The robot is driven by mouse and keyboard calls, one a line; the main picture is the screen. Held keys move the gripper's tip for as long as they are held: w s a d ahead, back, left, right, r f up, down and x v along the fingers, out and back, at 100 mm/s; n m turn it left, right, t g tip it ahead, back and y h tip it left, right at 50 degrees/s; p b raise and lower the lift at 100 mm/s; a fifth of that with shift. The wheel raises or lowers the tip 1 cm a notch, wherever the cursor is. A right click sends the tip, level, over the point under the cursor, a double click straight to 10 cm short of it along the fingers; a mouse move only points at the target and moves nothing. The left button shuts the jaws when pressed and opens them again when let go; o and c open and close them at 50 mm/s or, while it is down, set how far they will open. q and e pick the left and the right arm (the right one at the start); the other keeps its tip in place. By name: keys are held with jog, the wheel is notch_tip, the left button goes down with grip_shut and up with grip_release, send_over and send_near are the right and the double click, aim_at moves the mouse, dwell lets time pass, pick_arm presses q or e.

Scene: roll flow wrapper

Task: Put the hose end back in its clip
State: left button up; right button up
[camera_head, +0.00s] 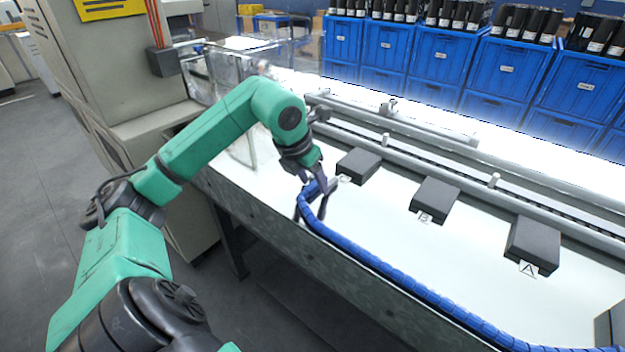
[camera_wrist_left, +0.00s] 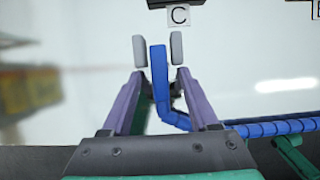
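A blue ribbed hose (camera_head: 400,280) runs along the front edge of the white table. Its smooth blue end (camera_wrist_left: 158,75) shows between the two fingers of my left gripper (camera_wrist_left: 158,50) in the left wrist view. The fingers stand apart, with a visible gap on the left of the hose end and a narrow one on the right. In the head view my left gripper (camera_head: 316,185) points down at the hose end by the table's front edge. Black blocks with cards C (camera_head: 359,165), B (camera_head: 434,199) and A (camera_head: 533,244) stand in a row. My right gripper is not in view.
A metal conveyor rail (camera_head: 440,153) runs behind the blocks. Blue crates (camera_head: 440,55) with dark bottles stand beyond it. A beige machine cabinet (camera_head: 120,70) stands at the left. The white tabletop (camera_head: 470,265) between the hose and the blocks is clear.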

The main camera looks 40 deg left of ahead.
pick_arm(q)
jog(key=shift+r, duration=0.1)
jog(key=p+v, duration=0.2)
jog(key=v, duration=1.2)
jog(key=shift+r, duration=0.2)
jog(key=shift+p, duration=0.3)
